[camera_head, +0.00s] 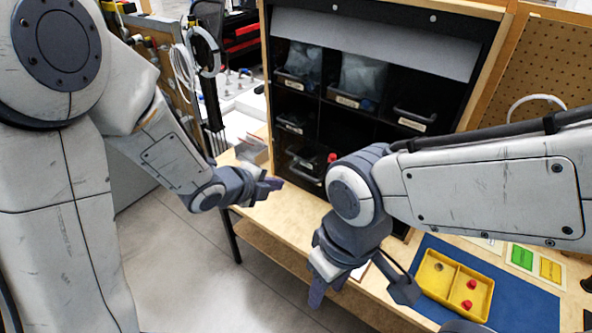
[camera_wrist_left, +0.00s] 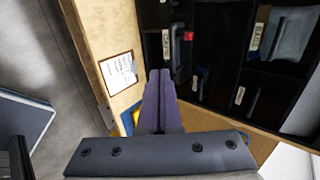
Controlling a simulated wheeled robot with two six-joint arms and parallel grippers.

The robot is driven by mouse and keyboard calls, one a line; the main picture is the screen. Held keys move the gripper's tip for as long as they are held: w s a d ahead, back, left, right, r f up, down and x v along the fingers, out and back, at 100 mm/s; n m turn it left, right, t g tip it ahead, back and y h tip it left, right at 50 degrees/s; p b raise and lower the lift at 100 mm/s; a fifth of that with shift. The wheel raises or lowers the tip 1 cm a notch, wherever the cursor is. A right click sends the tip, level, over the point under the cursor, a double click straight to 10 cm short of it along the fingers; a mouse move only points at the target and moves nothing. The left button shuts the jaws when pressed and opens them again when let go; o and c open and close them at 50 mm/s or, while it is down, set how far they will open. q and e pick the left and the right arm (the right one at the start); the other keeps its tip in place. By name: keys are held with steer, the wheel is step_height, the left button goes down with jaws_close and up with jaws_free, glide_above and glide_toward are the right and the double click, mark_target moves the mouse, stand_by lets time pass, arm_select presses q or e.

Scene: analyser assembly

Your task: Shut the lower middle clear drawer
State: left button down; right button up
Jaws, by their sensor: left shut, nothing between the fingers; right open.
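A black cabinet with clear-fronted drawers (camera_head: 380,128) stands on the wooden bench. The lower middle drawer's place is mostly behind my right arm in the head view, and I cannot tell how far it stands out. A red piece (camera_head: 331,158) shows at that arm's edge; a red piece also shows in the left wrist view (camera_wrist_left: 188,36). My left gripper (camera_head: 272,186) is shut and empty, in front of the cabinet's lower left drawers (camera_head: 303,166). Its closed fingers (camera_wrist_left: 160,100) point toward the cabinet base in the left wrist view. My right gripper (camera_head: 360,292) is open and empty, low over the bench front.
A yellow tray (camera_head: 453,289) with red parts lies on a blue mat (camera_head: 520,305) at the right. A paper sheet (camera_wrist_left: 118,70) lies on the bench in the left wrist view. A pegboard (camera_head: 540,75) stands right of the cabinet. The floor at left is clear.

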arm_select(q)
steer(key=w+r+p+x, duration=0.1)
steer(key=p+x, duration=0.1)
steer(key=x, duration=0.7)
steer(key=shift+d+p, duration=0.35)
steer(key=shift+p, duration=0.05)
arm_select(e)
step_height(320, 180, up, 3)
steer(key=shift+r, duration=0.2)
arm_select(q)
steer(key=shift+r, duration=0.15)
